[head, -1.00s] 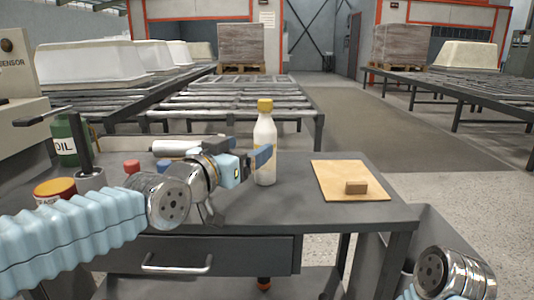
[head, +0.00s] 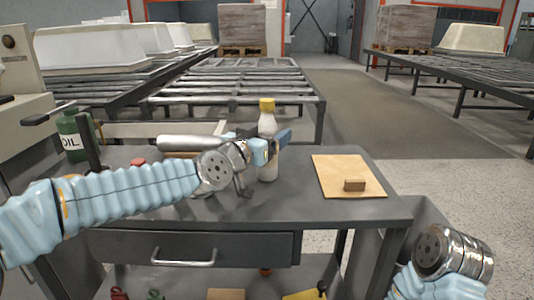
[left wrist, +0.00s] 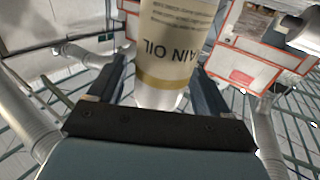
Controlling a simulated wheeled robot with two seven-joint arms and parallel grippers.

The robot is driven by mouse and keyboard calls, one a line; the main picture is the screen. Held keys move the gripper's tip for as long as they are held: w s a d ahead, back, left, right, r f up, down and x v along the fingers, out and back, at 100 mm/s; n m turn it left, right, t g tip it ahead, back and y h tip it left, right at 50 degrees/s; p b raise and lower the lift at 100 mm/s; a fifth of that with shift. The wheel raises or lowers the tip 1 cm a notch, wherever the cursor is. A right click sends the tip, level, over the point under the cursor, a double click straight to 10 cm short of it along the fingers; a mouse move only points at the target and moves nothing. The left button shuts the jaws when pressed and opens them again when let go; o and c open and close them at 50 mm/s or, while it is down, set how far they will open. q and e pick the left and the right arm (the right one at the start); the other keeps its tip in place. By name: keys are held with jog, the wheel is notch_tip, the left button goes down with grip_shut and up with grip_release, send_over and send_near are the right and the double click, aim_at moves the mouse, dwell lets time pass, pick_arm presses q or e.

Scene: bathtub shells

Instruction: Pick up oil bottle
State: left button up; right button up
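A white bottle with a yellow cap (head: 267,120) stands upright on the grey workbench (head: 330,212). Its label, partly readable as "AIN OIL", shows close up in the left wrist view (left wrist: 175,45). My left gripper (head: 270,146) is at the bottle's middle, with its fingers open on either side of it; a gap shows by the left finger in the wrist view (left wrist: 160,95). A green container marked "OIL" (head: 73,137) stands at the bench's far left. My right arm shows at the lower right, but its fingers are out of view.
A tan board (head: 340,170) with a small brown block (head: 355,185) lies right of the bottle. A white roll (head: 190,143) and a red cap (head: 137,163) lie behind my left arm. Roller conveyors (head: 240,85) stand beyond the bench.

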pick_arm(q)
jog(key=c, duration=1.2)
grip_shut()
jog(key=shift+r, duration=0.15)
